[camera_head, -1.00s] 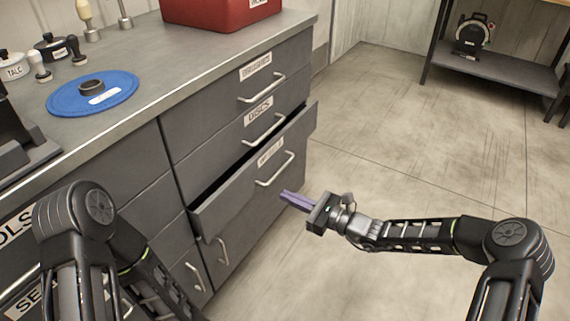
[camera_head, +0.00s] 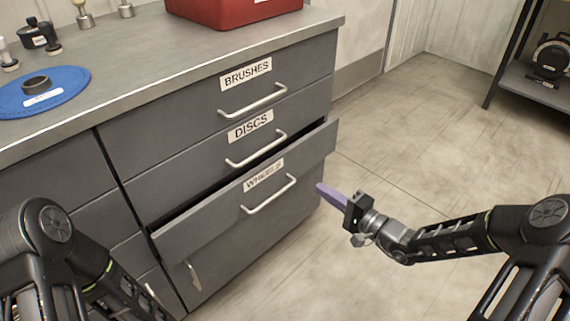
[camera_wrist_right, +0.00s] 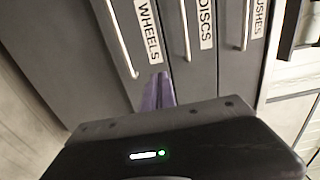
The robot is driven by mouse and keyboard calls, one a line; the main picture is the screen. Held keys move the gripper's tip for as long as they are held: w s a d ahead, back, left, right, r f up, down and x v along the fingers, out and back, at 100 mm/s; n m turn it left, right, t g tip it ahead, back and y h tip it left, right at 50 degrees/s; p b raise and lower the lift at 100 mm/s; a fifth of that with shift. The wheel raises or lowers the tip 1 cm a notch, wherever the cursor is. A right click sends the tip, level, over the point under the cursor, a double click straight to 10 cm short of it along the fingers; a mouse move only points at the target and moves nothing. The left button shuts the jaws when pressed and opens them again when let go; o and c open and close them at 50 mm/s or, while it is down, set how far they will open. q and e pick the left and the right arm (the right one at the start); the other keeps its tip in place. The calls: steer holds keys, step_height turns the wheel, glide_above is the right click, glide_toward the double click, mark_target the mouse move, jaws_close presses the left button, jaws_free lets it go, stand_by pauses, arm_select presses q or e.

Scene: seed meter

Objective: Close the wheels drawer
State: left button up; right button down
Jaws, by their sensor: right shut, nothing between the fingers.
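The wheels drawer (camera_head: 222,222) is the third one down in the grey cabinet and stands partly pulled out, with a dark gap above its front. Its label and pale bar handle (camera_head: 269,194) face me. In the right wrist view the wheels drawer (camera_wrist_right: 90,70) shows at the left with its label sideways. My right gripper (camera_head: 321,187), with purple fingers, is shut and empty, just right of the drawer front. The fingers (camera_wrist_right: 158,90) point toward the drawer front in the wrist view; I cannot tell if they touch it. My left gripper is out of view; only my left arm shows.
The brushes drawer (camera_head: 213,93) and discs drawer (camera_head: 196,164) above are closed. The countertop (camera_head: 165,62) holds a blue disc (camera_head: 62,91) and a red box (camera_head: 235,8). A dark shelf (camera_head: 529,86) stands at the back right. The floor right of the cabinet is clear.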

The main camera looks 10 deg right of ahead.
steer(key=b, duration=0.4)
glide_toward(279, 162)
steer(key=x, duration=0.5)
steer(key=shift+w, duration=0.2)
steer(key=shift+x, duration=0.75)
steer(key=shift+r, duration=0.15)
steer(key=b+x, duration=0.1)
steer(key=x, duration=0.3)
steer(key=shift+b, duration=0.3)
steer(key=shift+w+a+r, duration=0.1)
steer(key=shift+w, duration=0.1)
steer(key=shift+r, duration=0.2)
